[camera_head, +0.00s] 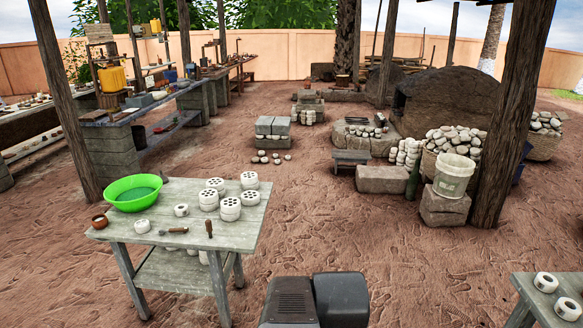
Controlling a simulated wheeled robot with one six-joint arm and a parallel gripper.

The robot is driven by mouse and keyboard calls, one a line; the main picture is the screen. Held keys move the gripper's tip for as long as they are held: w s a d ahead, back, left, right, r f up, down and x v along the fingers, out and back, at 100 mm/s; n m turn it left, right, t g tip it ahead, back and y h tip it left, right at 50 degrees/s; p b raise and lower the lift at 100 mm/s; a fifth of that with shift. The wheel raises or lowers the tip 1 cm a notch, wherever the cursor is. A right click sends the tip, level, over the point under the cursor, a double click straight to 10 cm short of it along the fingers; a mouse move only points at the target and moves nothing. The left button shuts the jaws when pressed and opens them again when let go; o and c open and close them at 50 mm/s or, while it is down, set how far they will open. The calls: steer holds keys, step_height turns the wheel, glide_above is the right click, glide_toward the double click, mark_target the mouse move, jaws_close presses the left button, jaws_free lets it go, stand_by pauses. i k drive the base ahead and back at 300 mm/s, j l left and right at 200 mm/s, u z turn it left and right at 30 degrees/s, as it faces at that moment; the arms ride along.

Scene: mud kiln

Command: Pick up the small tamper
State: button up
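Two small tools lie on the grey wooden table (110,234) at the left front. One is a short tool (174,231) with a brown handle and a small head, lying sideways near the front edge. The other is a small brown-handled tool (209,229) to its right, pointing toward the front edge. Either could be the small tamper; they are too small to tell which. Dark parts of my own body show at the bottom centre. My gripper's fingers are not in view.
The table also holds a green basin (133,190), a brown bowl (100,221), white rings (181,210) and several white perforated cylinders (230,208). Another table (530,290) stands at bottom right. Stone blocks and a white bucket (453,176) stand right of centre. Open dirt lies between.

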mark_target(209, 228)
steer(key=j+u, duration=0.15)
steer(key=i+u, duration=0.15)
steer(key=i, duration=0.2)
steer(key=i+j+u, duration=0.35)
steer(key=i, duration=0.4)
steer(key=i+u, duration=0.3)
steer(key=i, duration=0.5)
